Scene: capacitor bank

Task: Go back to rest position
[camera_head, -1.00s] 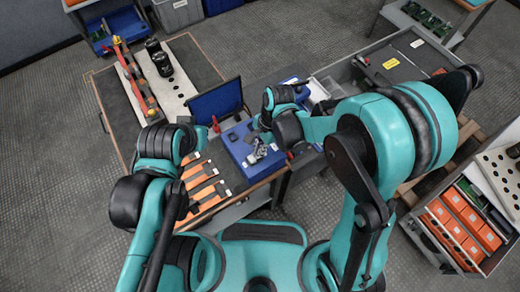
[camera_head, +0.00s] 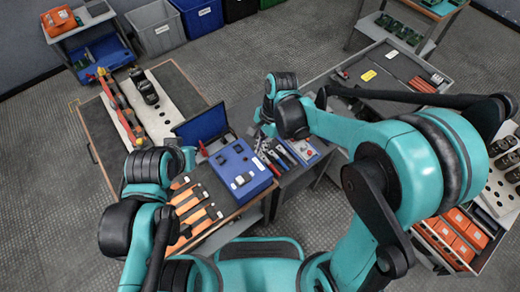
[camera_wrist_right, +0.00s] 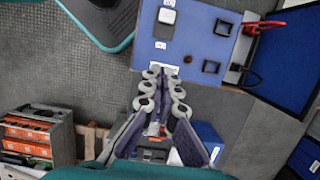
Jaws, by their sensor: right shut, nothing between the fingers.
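My right gripper (camera_wrist_right: 161,76) is shut and empty in the right wrist view, its fingertips near the edge of a blue case. In the head view my right wrist (camera_head: 287,112) is beyond and to the right of the case, and its fingers are hard to make out. The open blue case (camera_head: 238,172) lies on the wooden-edged bench, with small square parts on its panel; it also shows in the right wrist view (camera_wrist_right: 187,45). My left wrist (camera_head: 147,166) is over the left side of the bench. Its fingers do not show clearly.
A strip with red pieces (camera_head: 120,105) lies at the back left. A grey drawer cart (camera_head: 395,72) stands back right, and open floor (camera_head: 285,50) lies behind the bench.

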